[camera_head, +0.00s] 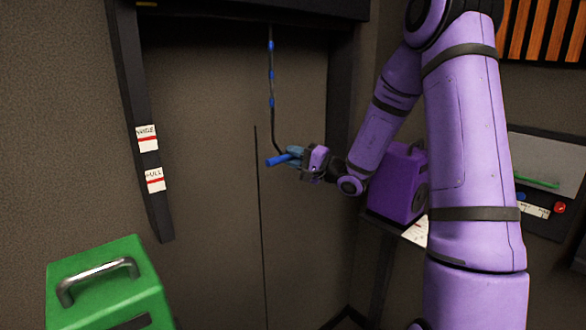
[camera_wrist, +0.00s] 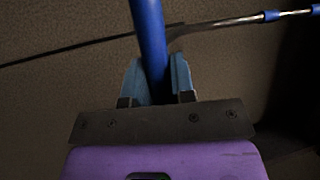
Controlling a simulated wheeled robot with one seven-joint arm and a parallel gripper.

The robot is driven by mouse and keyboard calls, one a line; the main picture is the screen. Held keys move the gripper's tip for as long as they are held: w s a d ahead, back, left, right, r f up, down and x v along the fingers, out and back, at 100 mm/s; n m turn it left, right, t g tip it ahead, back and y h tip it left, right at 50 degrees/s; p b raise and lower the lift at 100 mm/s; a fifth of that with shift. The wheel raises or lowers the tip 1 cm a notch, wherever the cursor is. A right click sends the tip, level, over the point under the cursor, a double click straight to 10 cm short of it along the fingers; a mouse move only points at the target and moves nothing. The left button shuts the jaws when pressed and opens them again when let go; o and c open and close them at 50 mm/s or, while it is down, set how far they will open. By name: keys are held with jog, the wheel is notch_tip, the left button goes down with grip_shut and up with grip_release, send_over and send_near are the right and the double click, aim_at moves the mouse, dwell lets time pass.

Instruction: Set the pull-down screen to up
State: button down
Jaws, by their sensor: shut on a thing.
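A pull rod (camera_head: 272,95) with blue bands hangs from the dark housing (camera_head: 250,8) at the top of the frame and ends in a blue handle (camera_head: 277,160). My gripper (camera_head: 291,157) is shut on the blue handle, which stands between its two blue-grey fingers in the wrist view (camera_wrist: 151,60). The rod also shows at the upper right of the wrist view. No screen sheet can be made out below the housing; a brown wall-like surface (camera_head: 215,110) shows there.
A dark post (camera_head: 135,80) with labels stands at the left. A green case (camera_head: 105,285) with a metal handle is at the lower left. A purple box (camera_head: 400,185) stands on a stand behind my arm. A panel with a red knob (camera_head: 559,208) is at the right.

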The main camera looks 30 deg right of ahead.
jog(key=shift+w+r, duration=0.1)
jog(key=shift+r, duration=0.2)
jog(key=c, duration=1)
grip_release()
jog(key=shift+s+d+f, duration=0.15)
jog(key=shift+s, duration=0.1)
jog(key=v, duration=1)
jog(key=shift+s+d, duration=0.1)
jog(key=shift+s, duration=0.05)
